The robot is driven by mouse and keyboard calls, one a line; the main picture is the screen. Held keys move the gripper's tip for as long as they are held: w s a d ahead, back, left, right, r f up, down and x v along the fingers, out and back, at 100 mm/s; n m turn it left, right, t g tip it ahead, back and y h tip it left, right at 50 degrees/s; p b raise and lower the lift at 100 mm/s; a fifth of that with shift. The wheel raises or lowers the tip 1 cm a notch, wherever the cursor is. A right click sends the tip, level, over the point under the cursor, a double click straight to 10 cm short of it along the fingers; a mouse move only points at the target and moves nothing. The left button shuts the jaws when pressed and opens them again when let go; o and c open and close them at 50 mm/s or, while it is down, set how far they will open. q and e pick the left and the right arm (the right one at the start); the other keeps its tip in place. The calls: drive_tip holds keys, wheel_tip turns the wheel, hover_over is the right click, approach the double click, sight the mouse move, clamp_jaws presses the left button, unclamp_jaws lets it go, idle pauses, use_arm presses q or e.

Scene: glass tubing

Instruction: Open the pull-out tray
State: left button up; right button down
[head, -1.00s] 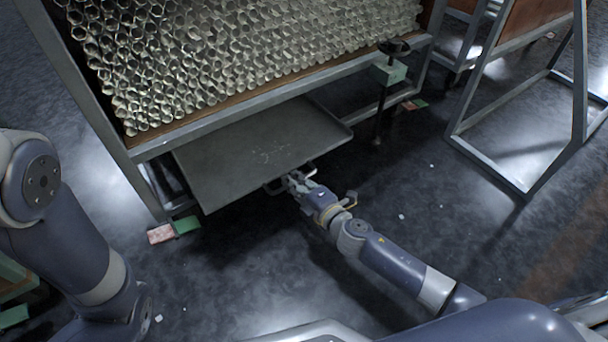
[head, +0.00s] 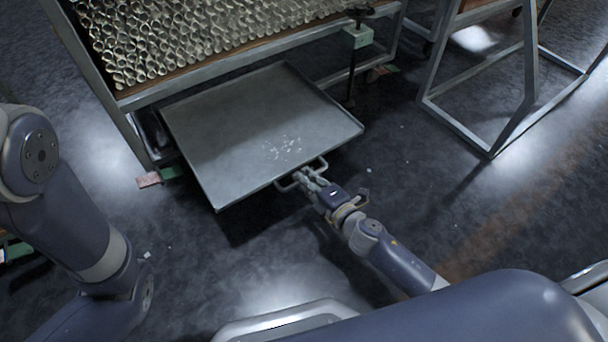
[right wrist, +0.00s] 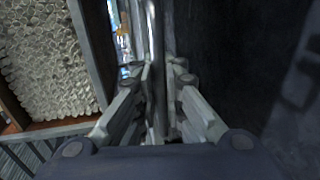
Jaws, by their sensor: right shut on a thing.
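The pull-out tray (head: 225,130) is a flat grey metal tray under the rack of glass tubes. It sticks well out from the rack, with small pale bits lying on it. Its handle (head: 322,163) is a metal bar on the front edge. My right gripper (head: 308,178) is shut on the handle; in the right wrist view its fingers (right wrist: 160,90) close around a grey bar. My left arm (head: 70,230) shows at the left, but its gripper is out of view.
The rack frame (head: 230,68) holds many glass tubes (head: 190,30) above the tray. A second metal frame (head: 480,140) stands at the right. A pink block (head: 149,180) lies by the rack's left leg. The floor in front of the tray is mostly clear.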

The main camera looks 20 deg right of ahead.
drive_tip(key=c, duration=1.8)
unclamp_jaws()
drive_tip(key=shift+o, duration=0.5)
drive_tip(key=v, duration=1.2)
